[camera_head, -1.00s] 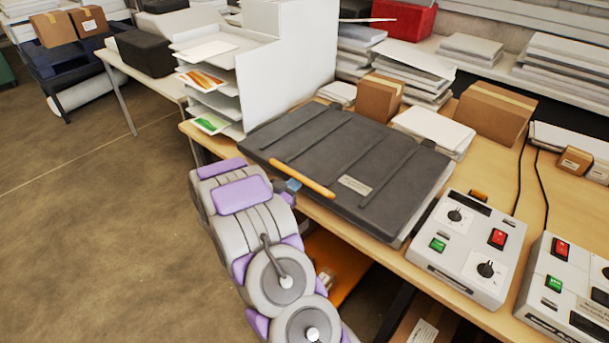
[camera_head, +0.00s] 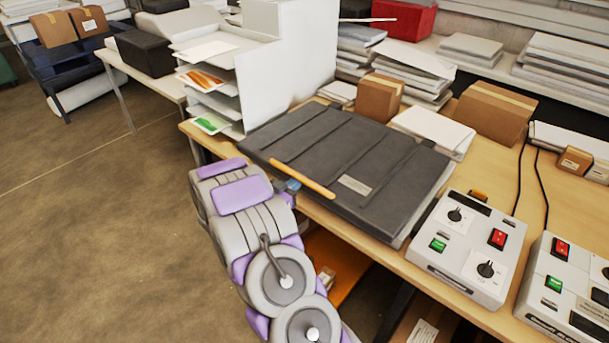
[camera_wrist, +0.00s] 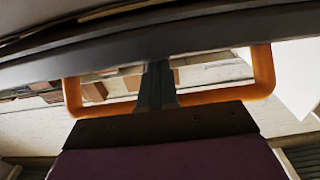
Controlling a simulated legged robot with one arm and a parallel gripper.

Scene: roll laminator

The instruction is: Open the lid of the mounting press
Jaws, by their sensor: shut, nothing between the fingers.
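The mounting press is a wide, dark grey, flat unit on the wooden bench in the head view. Its ribbed lid (camera_head: 345,150) looks down or nearly so. An orange bar handle (camera_head: 303,180) runs along the lid's front edge. In the wrist view the handle (camera_wrist: 262,75) shows as a loop under the dark lid edge (camera_wrist: 215,38). My gripper (camera_wrist: 158,72) is shut with nothing held. Its fingers reach across the handle's opening toward the lid edge; contact is unclear. In the head view the gripper tip (camera_head: 290,186) is small, beside the handle's left half.
Two grey control boxes (camera_head: 463,262) (camera_head: 585,262) with knobs and buttons stand right of the press. A white paper rack (camera_head: 290,60) stands behind left. Cardboard boxes (camera_head: 494,112) and paper stacks (camera_head: 433,128) sit behind the press. Open floor (camera_head: 90,240) lies to the left.

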